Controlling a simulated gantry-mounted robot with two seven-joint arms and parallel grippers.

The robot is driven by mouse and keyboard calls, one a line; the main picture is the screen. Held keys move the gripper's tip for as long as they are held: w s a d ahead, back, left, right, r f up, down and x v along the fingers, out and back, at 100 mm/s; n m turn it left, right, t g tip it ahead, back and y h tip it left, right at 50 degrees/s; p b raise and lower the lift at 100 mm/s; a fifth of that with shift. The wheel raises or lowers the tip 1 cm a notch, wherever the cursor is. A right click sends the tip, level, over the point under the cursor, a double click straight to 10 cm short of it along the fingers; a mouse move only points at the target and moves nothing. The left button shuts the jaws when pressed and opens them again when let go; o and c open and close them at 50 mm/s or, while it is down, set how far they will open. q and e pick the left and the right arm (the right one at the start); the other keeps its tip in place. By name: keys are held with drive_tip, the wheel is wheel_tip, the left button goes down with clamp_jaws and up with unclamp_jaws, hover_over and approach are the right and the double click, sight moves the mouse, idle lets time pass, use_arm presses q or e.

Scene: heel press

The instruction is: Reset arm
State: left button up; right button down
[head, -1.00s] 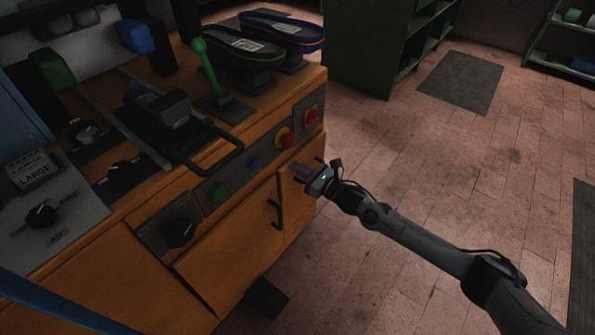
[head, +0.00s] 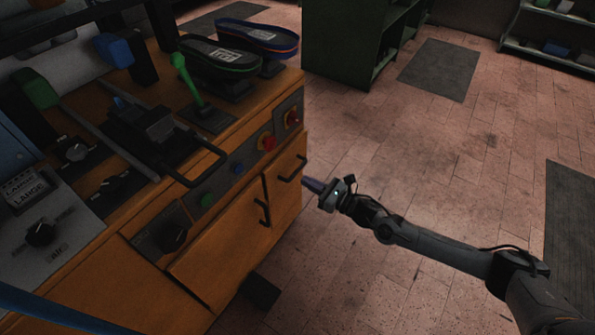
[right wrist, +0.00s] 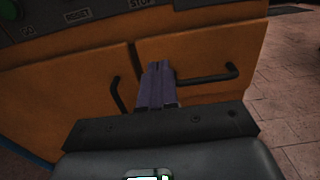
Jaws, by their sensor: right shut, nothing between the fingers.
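My right gripper (head: 313,185) is shut and empty. In the head view it is in the air just right of the wooden cabinet (head: 225,255), near its right-hand door. In the right wrist view its closed fingers (right wrist: 157,85) point at the orange doors, between two black handles; I cannot tell whether they touch anything. The green lever (head: 187,78) stands upright on the machine top. The machine's front panel carries a green button (head: 206,200), a blue button (head: 239,169) and red knobs (head: 267,142). My left gripper is not in view.
Two shoe soles (head: 258,36) rest on stands at the back of the machine. A black U-shaped handle (head: 208,165) juts over the front edge. A green shelf (head: 345,45) stands behind. The tiled floor (head: 420,165) to the right is open, with dark mats.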

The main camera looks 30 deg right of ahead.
drive_tip(key=s+f+p, duration=0.1)
drive_tip(key=s+p, duration=0.4)
drive_tip(key=s, duration=0.1)
drive_tip(key=s+a+r+m+g+h+p, duration=0.2)
drive_tip(key=s+a+r+m+h+p, duration=0.2)
drive_tip(key=s+a+r+m+p, duration=0.95)
drive_tip(key=s+d+r+m+g+h+p, duration=0.15)
drive_tip(key=s+r+m+g, duration=0.45)
drive_tip(key=m, duration=0.7)
drive_tip(key=s+d+r+m+g+h+p, duration=0.1)
drive_tip(key=s+m+g+h+p, duration=0.15)
drive_tip(key=s+m+g, duration=0.75)
wheel_tip(320, 180, up, 37)
drive_tip(key=w+m+t+p, duration=0.2)
drive_tip(key=t+p, duration=0.3)
drive_tip(key=p, duration=3.3)
drive_tip(key=shift+w+r+y, duration=0.15)
drive_tip(key=shift+w+y, duration=0.05)
drive_tip(key=shift+y, duration=0.2)
drive_tip(key=shift+d, duration=0.1)
